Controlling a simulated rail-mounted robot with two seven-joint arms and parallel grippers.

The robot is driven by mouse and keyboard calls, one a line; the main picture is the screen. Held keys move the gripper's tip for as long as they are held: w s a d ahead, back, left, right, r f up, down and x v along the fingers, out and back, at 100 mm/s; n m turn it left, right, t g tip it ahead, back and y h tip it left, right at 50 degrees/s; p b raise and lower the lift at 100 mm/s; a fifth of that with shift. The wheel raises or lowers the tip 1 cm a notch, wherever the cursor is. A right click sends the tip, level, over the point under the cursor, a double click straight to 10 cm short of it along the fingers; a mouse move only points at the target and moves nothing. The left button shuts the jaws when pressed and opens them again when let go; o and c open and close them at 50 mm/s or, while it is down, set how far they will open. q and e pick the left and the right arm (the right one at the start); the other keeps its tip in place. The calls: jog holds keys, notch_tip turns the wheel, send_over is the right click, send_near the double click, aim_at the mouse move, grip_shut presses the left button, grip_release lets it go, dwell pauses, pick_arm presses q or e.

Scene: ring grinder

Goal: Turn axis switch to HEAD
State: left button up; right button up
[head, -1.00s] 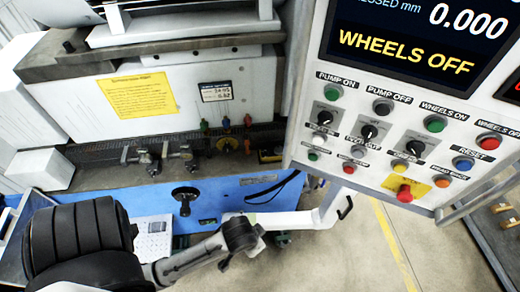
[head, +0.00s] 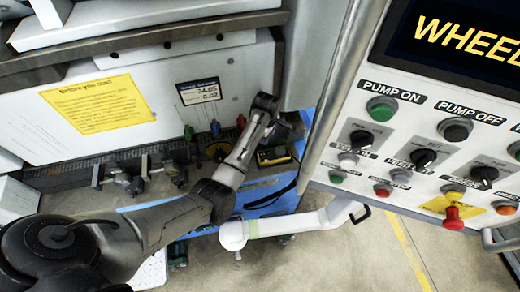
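The control panel (head: 335,160) stands at the right. It carries a row of three black rotary switches: a left one (head: 362,139), a middle one (head: 424,159) and a right one (head: 484,176). Their small labels are too blurred to tell which is the axis switch or where HEAD is marked. My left arm comes in from the lower left, and its gripper end (head: 266,104) is left of the panel, apart from the switches. Its fingers are not clear enough to tell open from shut. My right gripper is not in view.
Above the switches are a green PUMP ON button (head: 382,109) and a black PUMP OFF button (head: 456,130). A red knob (head: 453,218) sticks out below. The grinder with its yellow notice (head: 98,103) fills the left. Open floor lies below the panel.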

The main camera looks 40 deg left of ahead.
aim_at(265, 155)
pick_arm(q)
notch_tip(265, 155, down, 12)
jog(key=shift+b, duration=0.45)
jog(key=shift+f, duration=0.75)
grip_shut()
